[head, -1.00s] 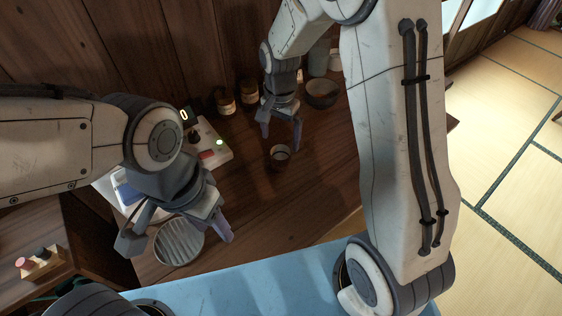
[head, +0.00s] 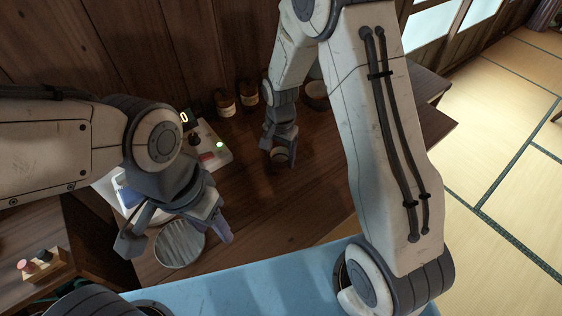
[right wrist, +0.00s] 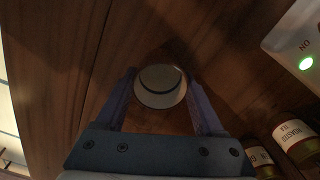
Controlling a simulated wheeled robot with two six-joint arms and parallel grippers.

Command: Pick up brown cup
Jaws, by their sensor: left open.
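The small brown cup (head: 279,154) stands on the dark wooden table, partly covered by my right gripper (head: 279,160) in the head view. In the right wrist view the cup (right wrist: 161,86) shows its round rim between the two fingertips of my right gripper (right wrist: 160,85). The fingers lie close along both sides of the cup; I cannot tell whether they press on it. My left gripper (head: 175,240) is open and empty, above the round ridged plate at the left, well away from the cup.
The round ridged plate (head: 181,246) lies below my left gripper. A white panel with a green light (head: 212,150) stands left of the cup. Labelled bottles (head: 226,104) and a dark bowl (head: 316,96) stand at the back. The table right of the cup is clear.

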